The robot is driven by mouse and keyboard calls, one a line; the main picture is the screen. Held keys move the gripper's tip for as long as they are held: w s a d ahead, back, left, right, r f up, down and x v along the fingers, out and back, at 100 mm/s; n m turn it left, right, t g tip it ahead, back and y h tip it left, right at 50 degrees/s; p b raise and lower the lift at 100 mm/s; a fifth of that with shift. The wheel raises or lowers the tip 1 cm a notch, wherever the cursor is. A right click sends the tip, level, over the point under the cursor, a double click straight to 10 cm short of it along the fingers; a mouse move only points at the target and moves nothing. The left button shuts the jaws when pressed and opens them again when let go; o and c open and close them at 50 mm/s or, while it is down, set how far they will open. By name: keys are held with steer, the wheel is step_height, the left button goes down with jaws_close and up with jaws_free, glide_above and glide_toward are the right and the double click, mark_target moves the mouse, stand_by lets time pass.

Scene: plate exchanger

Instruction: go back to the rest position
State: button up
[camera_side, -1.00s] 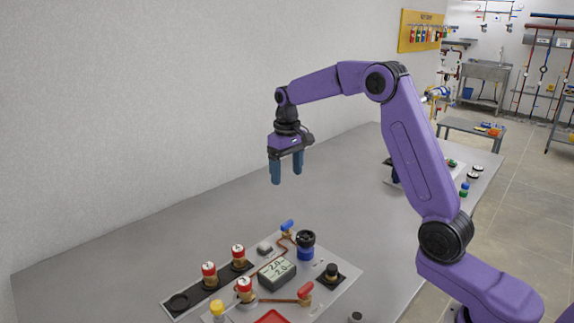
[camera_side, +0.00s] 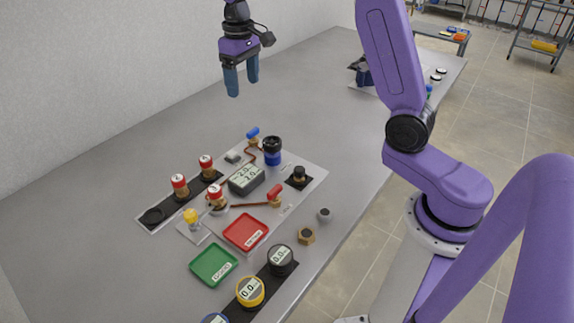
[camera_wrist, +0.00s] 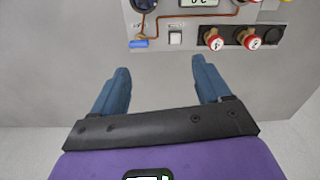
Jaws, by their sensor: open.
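My gripper (camera_side: 242,80) hangs in the air with its blue fingers pointing down, above the bare grey table behind the exchanger board. It is open and holds nothing. In the wrist view the two blue fingers of my gripper (camera_wrist: 161,85) stand wide apart with only table between them. The exchanger board (camera_side: 310,178) lies ahead of the fingers at the top of the wrist view, clear of them.
The board carries red-capped valves (camera_side: 206,166), a grey display (camera_side: 246,179), a blue-handled valve (camera_side: 253,134) and a dark blue cylinder (camera_side: 272,151). A red tray (camera_side: 246,232), a green tray (camera_side: 214,265) and round gauges (camera_side: 250,292) are nearer. The table's left side is clear.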

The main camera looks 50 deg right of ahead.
steer(key=s+a+n, duration=0.3)
steer(key=s+a, duration=0.1)
steer(key=s, duration=0.4)
steer(key=s+a+n, duration=0.2)
steer(key=s+a, duration=0.3)
steer(key=s, duration=0.4)
steer(key=s+d+f+n, duration=0.2)
steer(key=s+n, duration=0.1)
steer(key=s, duration=0.6)
steer(key=s+d+f+n, duration=0.2)
steer(key=s+n, duration=0.1)
steer(key=s, duration=0.6)
steer(key=shift+s, duration=0.4)
